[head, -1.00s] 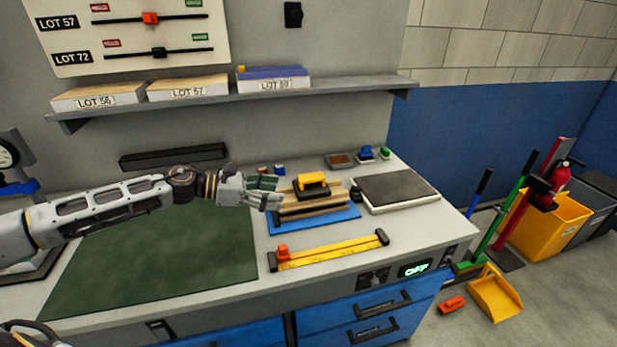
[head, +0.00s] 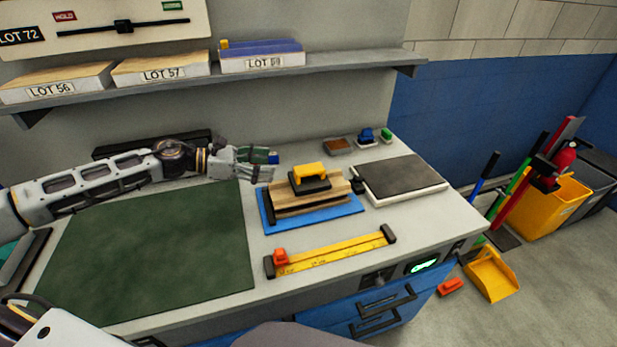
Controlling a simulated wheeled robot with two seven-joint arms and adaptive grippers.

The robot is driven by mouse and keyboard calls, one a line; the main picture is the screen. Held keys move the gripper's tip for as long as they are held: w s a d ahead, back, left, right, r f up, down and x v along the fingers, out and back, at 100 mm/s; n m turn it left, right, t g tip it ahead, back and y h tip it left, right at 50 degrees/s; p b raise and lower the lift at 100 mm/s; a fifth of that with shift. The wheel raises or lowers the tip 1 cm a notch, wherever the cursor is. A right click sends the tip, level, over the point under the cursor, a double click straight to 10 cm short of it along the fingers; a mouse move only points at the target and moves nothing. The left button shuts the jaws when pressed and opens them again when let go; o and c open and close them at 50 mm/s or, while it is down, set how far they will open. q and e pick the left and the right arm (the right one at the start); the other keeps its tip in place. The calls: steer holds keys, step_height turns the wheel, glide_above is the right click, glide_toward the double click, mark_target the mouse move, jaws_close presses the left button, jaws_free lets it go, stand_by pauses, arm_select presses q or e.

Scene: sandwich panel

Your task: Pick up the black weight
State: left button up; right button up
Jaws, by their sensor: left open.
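A black weight with a yellow handle (head: 312,183) sits on top of a stack of wooden boards (head: 318,200), which lies on a blue plate (head: 347,208) on the workbench. My left gripper (head: 271,166) is open and empty, just left of the weight in the head view and apart from it. Its fingers point right, towards the stack. Small dark and blue items behind its fingers are partly hidden. My right gripper is not in view.
A dark panel on a white base (head: 400,178) lies right of the stack. A yellow ruler with an orange slider (head: 335,258) lies in front. A green mat (head: 150,250) covers the left bench. A shelf (head: 330,65) with labelled boxes overhangs the back.

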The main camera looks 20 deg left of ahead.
arm_select(q)
steer(key=shift+w+d+f, duration=0.1)
steer(key=shift+w+d, duration=0.15)
steer(key=shift+d, duration=0.05)
